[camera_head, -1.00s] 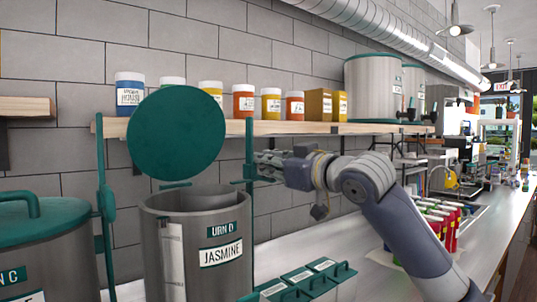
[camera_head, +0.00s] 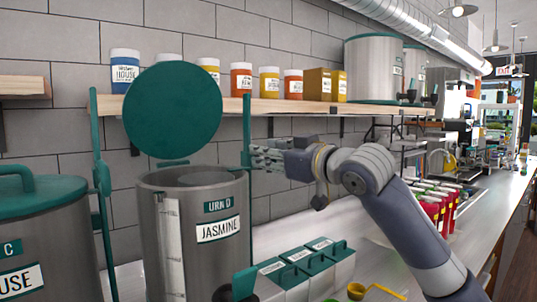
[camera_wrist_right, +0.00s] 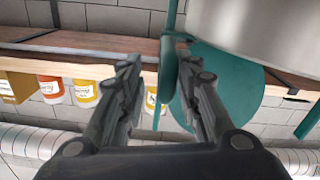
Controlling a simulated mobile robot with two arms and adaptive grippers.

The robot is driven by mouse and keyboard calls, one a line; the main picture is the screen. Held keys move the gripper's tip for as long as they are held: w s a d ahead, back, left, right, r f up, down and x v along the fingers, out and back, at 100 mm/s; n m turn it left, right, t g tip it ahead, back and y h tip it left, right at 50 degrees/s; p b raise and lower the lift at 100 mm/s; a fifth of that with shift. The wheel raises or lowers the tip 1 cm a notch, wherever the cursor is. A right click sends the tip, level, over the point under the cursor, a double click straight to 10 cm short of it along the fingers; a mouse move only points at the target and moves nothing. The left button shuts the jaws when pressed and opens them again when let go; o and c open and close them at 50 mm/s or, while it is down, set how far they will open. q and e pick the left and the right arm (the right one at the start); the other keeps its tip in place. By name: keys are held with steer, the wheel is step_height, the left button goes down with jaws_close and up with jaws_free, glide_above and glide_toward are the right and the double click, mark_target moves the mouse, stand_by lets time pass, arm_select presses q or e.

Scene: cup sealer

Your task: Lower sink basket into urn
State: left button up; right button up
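Urn D (camera_head: 215,260), a steel cylinder labelled JASMINE, stands upright with its top open. A round green lid (camera_head: 172,110) is raised above and behind its rim. My right gripper (camera_head: 255,157) is at the right of the urn's rim, beside a green upright post (camera_head: 247,125). In the right wrist view my right gripper (camera_wrist_right: 157,58) has its fingers apart, and the green post (camera_wrist_right: 169,70) shows between them. I cannot tell whether they touch it. No sink basket can be made out; the urn's inside is mostly hidden. My left gripper is not in view.
A green-lidded urn (camera_head: 40,235) stands at the left. A wooden shelf (camera_head: 225,108) with several jars runs behind. Green-topped boxes (camera_head: 335,272) stand right of the urn, with red containers (camera_head: 428,208) farther along.

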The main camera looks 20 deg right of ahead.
steer(key=shift+s+r, duration=0.1)
steer(key=shift+s, duration=0.25)
steer(key=v, duration=1.1)
steer(key=shift+s+d, duration=0.1)
